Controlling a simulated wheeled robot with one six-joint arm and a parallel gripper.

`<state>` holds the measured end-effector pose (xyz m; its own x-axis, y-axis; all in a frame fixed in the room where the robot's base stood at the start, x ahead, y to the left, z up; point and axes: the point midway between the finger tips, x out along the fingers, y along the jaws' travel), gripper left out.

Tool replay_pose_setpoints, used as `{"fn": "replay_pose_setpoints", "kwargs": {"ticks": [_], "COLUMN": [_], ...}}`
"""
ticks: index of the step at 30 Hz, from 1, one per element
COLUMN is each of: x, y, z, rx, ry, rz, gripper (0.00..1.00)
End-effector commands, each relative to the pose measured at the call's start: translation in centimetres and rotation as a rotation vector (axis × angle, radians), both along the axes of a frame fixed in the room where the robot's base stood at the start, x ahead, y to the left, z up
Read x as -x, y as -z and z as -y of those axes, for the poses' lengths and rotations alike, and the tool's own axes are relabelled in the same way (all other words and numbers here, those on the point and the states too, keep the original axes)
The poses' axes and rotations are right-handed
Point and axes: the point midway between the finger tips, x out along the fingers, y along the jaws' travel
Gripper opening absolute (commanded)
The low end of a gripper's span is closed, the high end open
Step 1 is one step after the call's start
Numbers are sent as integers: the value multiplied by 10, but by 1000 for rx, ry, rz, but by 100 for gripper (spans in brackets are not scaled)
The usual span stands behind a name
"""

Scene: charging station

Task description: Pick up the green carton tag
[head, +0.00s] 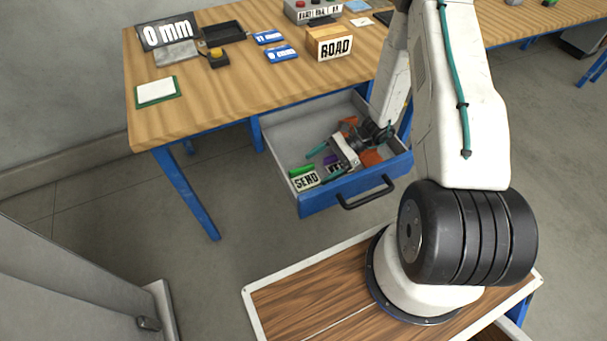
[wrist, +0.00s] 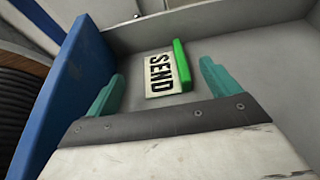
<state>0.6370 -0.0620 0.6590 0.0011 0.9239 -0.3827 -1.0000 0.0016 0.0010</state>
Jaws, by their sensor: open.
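The green carton tag (head: 301,170) lies in the front left part of the open drawer. It is a small green strip right beside a cream card reading SEND (head: 306,181); whether the two are joined I cannot tell. In the wrist view the green strip (wrist: 181,64) stands along the card's edge (wrist: 158,74), between my teal fingers in the picture and beyond their tips. My gripper (head: 318,167) is open and empty, low inside the drawer and close to the tag. The gap between the fingertips also shows in the wrist view (wrist: 160,76).
The blue drawer front (head: 350,188) and grey walls bound my gripper closely. Purple and orange pieces (head: 371,159) lie farther right in the drawer, partly behind my gripper. The wooden table (head: 220,85) above holds a ROAD box (head: 330,44) and several small items.

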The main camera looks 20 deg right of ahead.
Motion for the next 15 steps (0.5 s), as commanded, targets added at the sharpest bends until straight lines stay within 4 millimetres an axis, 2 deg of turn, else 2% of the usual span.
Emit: {"fn": "replay_pose_setpoints", "kwargs": {"ticks": [8,15], "x": [0,-2], "y": [10,26], "z": [-23,-54], "rx": [-1,0], "ry": [-4,-4], "rz": [-1,-1], "gripper": [88,88]}}
